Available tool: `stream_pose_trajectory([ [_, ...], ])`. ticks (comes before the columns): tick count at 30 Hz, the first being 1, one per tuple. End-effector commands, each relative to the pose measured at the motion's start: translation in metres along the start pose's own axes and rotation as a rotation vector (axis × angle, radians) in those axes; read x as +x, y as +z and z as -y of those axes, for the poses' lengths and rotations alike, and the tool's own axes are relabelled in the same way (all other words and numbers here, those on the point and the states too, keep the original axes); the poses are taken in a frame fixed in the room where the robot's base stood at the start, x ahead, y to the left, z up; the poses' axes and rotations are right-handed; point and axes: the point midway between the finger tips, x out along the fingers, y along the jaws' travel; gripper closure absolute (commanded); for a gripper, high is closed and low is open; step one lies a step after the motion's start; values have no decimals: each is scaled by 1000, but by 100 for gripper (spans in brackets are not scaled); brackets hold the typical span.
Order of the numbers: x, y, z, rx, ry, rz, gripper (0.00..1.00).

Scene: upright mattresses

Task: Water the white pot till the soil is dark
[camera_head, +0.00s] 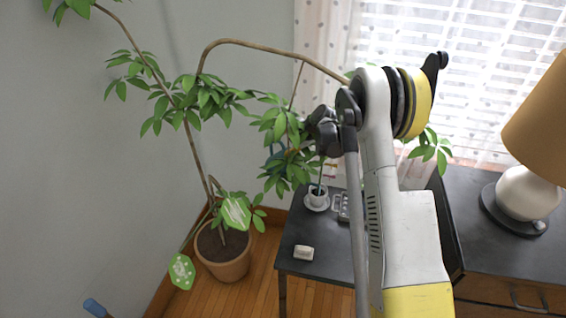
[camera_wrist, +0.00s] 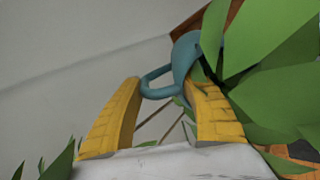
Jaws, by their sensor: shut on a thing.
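A small white pot (camera_head: 318,195) stands upright on a white saucer on the dark table, with a thin stem rising from it. Its soil is too small to judge. A teal watering can (camera_wrist: 184,58) shows in the wrist view, partly covered by leaves. My gripper (camera_wrist: 165,88) has its yellow fingers on either side of the can's looped handle and is shut on it. In the head view only a bit of teal (camera_head: 276,152) shows among the leaves, up and left of the white pot. My gripper is hidden there behind the arm and foliage.
A tall leafy plant grows from a terracotta pot (camera_head: 222,250) on the wooden floor; its branches crowd my gripper. The dark table (camera_head: 325,268) also holds a small white block (camera_head: 303,253) and a grey keypad-like object (camera_head: 343,208). A lamp (camera_head: 528,193) stands on the right cabinet.

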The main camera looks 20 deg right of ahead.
Motion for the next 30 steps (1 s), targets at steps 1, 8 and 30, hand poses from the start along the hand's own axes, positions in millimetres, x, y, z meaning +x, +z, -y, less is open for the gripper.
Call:
stream_pose_trajectory([
  [1, 10, -1, 1, -3, -36, -3, 95],
  [8, 37, 0, 11, 1, -180, 1, 95],
  [30, 77, 1, 36, 6, -412, 2, 96],
])
